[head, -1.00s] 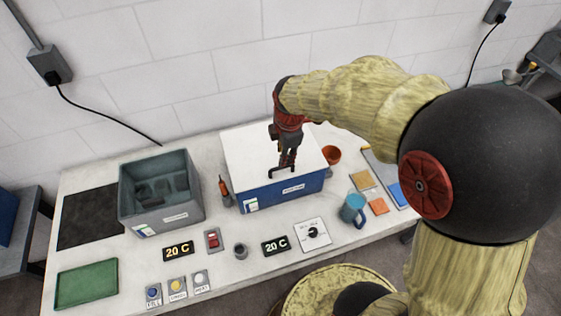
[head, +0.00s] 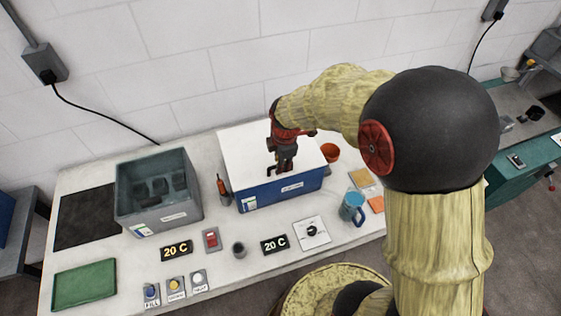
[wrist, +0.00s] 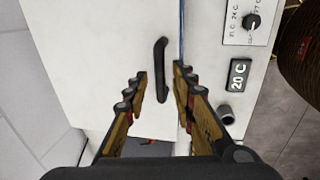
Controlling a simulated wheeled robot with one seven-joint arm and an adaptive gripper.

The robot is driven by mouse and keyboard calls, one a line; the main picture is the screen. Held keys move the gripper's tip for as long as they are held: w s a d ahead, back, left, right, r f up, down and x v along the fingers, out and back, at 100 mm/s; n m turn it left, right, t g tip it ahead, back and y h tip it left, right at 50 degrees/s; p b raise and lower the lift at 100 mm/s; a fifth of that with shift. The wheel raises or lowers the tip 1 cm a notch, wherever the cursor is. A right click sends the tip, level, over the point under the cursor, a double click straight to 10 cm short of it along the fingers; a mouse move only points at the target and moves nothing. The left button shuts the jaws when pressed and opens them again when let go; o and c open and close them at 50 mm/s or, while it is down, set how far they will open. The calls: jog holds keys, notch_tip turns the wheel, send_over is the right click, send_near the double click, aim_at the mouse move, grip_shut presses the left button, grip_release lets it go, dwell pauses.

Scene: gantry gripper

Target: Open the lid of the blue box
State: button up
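The blue box (head: 258,196) stands at the back middle of the table with its white lid (head: 246,147) closed. A black bar handle on the lid (wrist: 161,72) shows in the wrist view; in the head view my gripper mostly hides it. My gripper (head: 283,170) is over the front part of the lid, at the handle. In the wrist view my gripper (wrist: 159,74) is open, one finger on each side of the handle with gaps between. I cannot tell how high the fingertips are above the lid.
A grey open bin (head: 155,205) stands left of the box, with an orange-handled tool (head: 223,189) between them. An orange cup (head: 330,152) is close on the right and a blue mug (head: 352,207) at front right. Displays and a dial panel (head: 311,232) lie in front.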

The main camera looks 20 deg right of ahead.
grip_shut()
dwell(0.7)
